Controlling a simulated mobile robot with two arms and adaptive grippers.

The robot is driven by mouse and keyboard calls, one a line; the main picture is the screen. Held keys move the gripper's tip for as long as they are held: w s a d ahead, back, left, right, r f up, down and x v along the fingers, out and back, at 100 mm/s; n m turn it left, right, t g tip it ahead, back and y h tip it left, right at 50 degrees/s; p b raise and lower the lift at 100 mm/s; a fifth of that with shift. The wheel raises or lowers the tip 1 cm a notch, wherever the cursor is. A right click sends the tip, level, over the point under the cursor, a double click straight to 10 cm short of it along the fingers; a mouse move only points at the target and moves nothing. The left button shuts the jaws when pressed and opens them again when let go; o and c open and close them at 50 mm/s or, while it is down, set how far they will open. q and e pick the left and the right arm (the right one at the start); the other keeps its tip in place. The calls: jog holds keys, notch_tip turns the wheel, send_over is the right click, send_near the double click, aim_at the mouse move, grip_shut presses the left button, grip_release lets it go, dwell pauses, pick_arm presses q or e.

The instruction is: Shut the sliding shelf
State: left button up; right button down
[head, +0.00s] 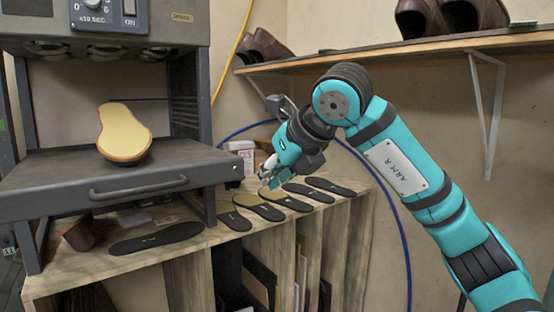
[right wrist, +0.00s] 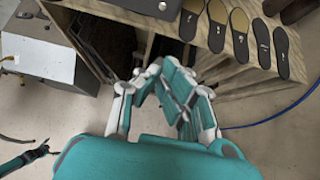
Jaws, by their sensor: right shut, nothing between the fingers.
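The sliding shelf (head: 60,194) of the grey machine at the left of the head view is a dark flat tray with a bar handle (head: 138,188) on its front edge. It stands out toward me from between the machine's posts. My right gripper (head: 266,174) is shut and empty, to the right of the shelf and apart from the handle, over the bench. Its fingers also show in the right wrist view (right wrist: 152,72). A small teal and dark part at the lower left there may be my left gripper (right wrist: 36,153); its jaws are unclear.
A wooden bench (head: 75,270) with open compartments carries the machine. Several dark insoles (head: 271,212) lie on it below and beside my right gripper. A wall shelf (head: 400,50) with brown shoes is at the upper right. A blue hose (head: 401,222) hangs along the wall.

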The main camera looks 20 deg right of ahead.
pick_arm(q)
jog(key=r+p, duration=0.2)
jog(key=r, duration=0.1)
jog(key=r+p, duration=0.1)
jog(key=p, duration=0.1)
jog(key=shift+w+a+r, duration=0.15)
jog(key=shift+w+r, duration=0.1)
jog(key=shift+r, duration=0.05)
pick_arm(e)
jog(key=w+a+f, duration=0.2)
jog(key=w+f, duration=0.1)
jog(key=w, duration=0.3)
jog(key=shift+w+a, duration=0.25)
jog(key=shift+w, duration=0.15)
pick_arm(q)
jog(key=shift+w+f, duration=0.1)
